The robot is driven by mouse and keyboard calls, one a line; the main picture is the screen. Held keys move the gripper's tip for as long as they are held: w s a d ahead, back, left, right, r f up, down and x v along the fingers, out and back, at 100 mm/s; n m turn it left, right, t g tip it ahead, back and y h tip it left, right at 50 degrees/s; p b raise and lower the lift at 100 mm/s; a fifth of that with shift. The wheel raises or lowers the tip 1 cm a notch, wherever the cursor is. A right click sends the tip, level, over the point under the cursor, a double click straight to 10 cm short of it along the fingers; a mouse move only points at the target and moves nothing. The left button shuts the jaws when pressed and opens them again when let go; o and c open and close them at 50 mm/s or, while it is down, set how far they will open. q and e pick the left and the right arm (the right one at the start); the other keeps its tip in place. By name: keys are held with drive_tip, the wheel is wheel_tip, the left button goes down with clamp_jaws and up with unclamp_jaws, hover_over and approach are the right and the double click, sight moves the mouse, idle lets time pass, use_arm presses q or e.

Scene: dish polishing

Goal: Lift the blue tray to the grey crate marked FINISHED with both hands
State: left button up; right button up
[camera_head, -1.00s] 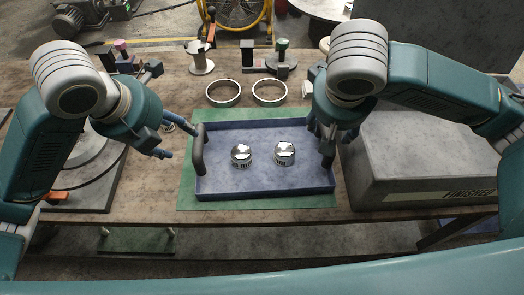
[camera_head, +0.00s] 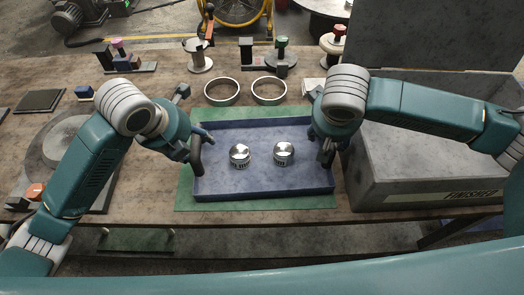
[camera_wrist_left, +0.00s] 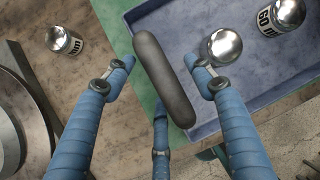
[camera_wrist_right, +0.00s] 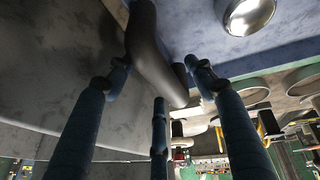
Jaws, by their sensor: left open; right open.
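The blue tray (camera_head: 262,180) lies on a green mat (camera_head: 184,190) on the bench. It holds two shiny round-topped metal pieces (camera_head: 239,155) (camera_head: 284,153). My left gripper (camera_head: 200,142) is open at the tray's dark left handle (camera_head: 196,158). In the left wrist view the handle (camera_wrist_left: 165,82) lies between the spread fingers (camera_wrist_left: 163,80). My right gripper (camera_head: 327,148) is open at the tray's right end. In the right wrist view the right handle (camera_wrist_right: 150,50) lies between its fingers (camera_wrist_right: 158,80). The grey crate (camera_head: 385,185) marked FINISHED stands right of the tray.
Small fixtures stand along the bench's back. A round disc (camera_head: 60,143) lies at left. A large grey panel (camera_head: 430,40) stands upright behind the crate. The crate's wall is close to the tray's right end.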

use_arm(q)
drive_tip(key=shift+c, duration=1.3)
use_arm(e)
drive_tip(key=shift+c, duration=1.3)
use_arm(q)
clamp_jaws()
use_arm(e)
clamp_jaws()
